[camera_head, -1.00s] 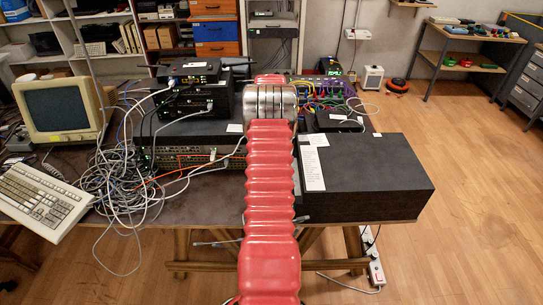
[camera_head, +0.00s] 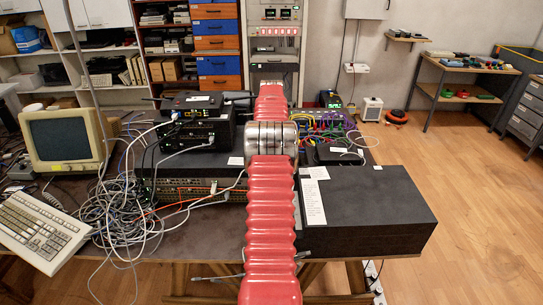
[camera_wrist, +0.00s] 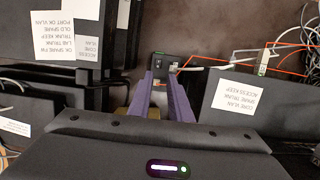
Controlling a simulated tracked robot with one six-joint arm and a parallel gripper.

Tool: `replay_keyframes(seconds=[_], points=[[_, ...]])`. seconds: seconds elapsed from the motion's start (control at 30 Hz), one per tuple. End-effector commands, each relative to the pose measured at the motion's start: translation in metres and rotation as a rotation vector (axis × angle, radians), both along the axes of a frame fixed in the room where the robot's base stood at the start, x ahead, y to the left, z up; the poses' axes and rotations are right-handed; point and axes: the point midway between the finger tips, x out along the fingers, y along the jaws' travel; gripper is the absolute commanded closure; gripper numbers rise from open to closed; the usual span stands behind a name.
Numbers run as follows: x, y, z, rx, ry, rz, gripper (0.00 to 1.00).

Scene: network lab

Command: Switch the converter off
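In the wrist view, a small dark box with a green edge (camera_wrist: 172,65) lies on the brown desk just beyond my fingertips. A pale cable runs to its right side. It looks like the converter, but I cannot read a label on it. My gripper (camera_wrist: 161,78) has two purple fingers pointing at the box, with a gap between them. A small orange and white detail shows in that gap. I cannot tell whether the fingers touch the box, nor the switch's position. In the head view, my red arm hides the gripper and this box.
Dark labelled boxes (camera_wrist: 85,35) flank my gripper on the left, and another labelled box (camera_wrist: 240,105) on the right. In the head view, a cable tangle (camera_head: 125,210), an old monitor (camera_head: 62,138) and a large black box (camera_head: 365,210) crowd the desk (camera_head: 195,240).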

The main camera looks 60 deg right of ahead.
Motion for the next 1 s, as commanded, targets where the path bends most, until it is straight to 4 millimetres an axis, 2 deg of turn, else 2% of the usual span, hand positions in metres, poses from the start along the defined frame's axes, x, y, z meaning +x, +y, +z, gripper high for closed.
replay_keyframes(seconds=[0.1, 0.3, 1.0], points=[[0.002, -0.004, 0.012, -0.002, -0.001, 0.0, 0.82], [0.004, -0.006, 0.023, 0.0, 0.0, 0.0, 0.82], [0.004, -0.006, 0.025, 0.0, 0.0, 0.0, 0.82]])
